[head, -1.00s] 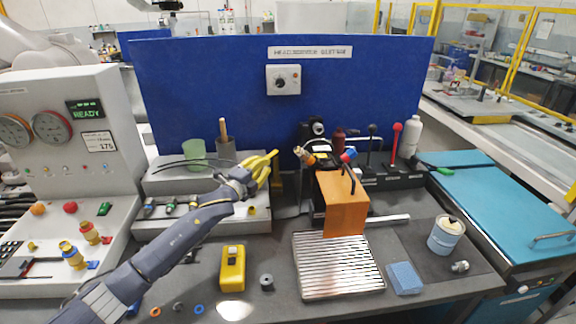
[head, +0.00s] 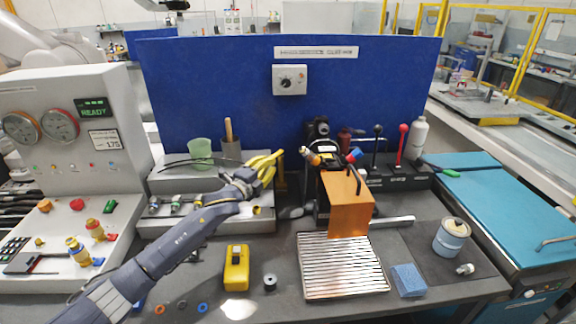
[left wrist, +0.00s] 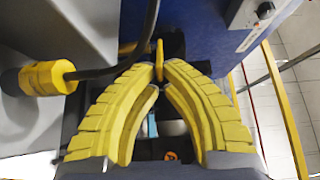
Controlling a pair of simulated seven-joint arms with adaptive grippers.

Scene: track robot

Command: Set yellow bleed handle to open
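My left gripper (head: 275,159) is at the back of the bench, near the right end of the grey block with fittings (head: 160,226). In the left wrist view its yellow fingers (left wrist: 160,68) come together at the tips around a thin upright yellow piece, which looks like the yellow bleed handle (left wrist: 159,52). The fingertips appear to touch it on both sides. In the head view the fingers largely hide the handle, so its open or closed setting cannot be told. My right gripper is in neither view.
A black hose with a yellow fitting (left wrist: 40,78) runs close to the left finger. The blue panel (head: 210,90) stands behind. An orange cover (head: 350,205) and a ribbed metal plate (head: 342,266) are to the right. A yellow meter (head: 236,268) lies in front.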

